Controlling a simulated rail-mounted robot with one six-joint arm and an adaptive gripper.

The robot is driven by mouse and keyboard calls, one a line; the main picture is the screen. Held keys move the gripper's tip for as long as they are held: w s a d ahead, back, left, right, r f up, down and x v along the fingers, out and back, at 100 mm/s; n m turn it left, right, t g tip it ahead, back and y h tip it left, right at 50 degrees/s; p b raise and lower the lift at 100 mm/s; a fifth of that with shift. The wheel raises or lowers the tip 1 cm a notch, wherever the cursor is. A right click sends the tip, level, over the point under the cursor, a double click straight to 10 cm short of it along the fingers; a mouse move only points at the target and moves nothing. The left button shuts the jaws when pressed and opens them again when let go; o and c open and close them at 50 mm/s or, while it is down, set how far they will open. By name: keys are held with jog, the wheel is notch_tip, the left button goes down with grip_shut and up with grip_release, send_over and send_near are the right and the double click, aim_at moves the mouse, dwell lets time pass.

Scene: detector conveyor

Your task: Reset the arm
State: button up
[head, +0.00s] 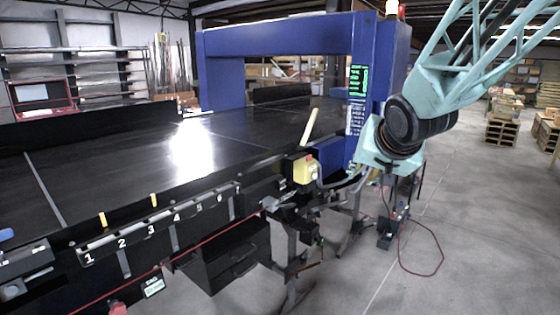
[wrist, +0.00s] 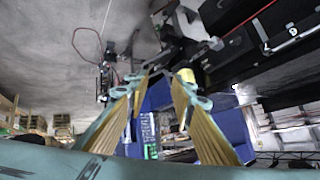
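My arm comes in from the upper right of the head view and bends down at a dark round joint in front of the right post of the blue detector arch (head: 270,40). The gripper's fingers are hard to make out there. In the wrist view my gripper (wrist: 162,84) has its two fingers apart, with tan inner faces and grey-green tips. I see nothing held between them. The arch's blue post and its green-lit screen (wrist: 149,135) show behind the gap. The screen also shows in the head view (head: 358,82).
The black conveyor belt (head: 110,165) runs through the arch, with slots numbered 1 to 6 along its near rail. A yellow control box (head: 303,170) sits on the near edge. A red cable (head: 436,250) lies on the floor. Open floor lies at right, with pallets (head: 503,130) beyond.

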jog(key=s+a+f+n+g+b, duration=0.1)
jog(key=s+n+g, duration=0.1)
jog(key=s, duration=2.1)
jog(key=s+f+n+g+b, duration=0.1)
jog(key=s+g, duration=0.3)
jog(key=s, duration=1.9)
jog(key=shift+s+a+f+n, duration=0.4)
jog(key=shift+f+n, duration=0.1)
jog(key=shift+f, duration=0.2)
jog(key=shift+w, duration=0.1)
jog(key=shift+c, duration=0.5)
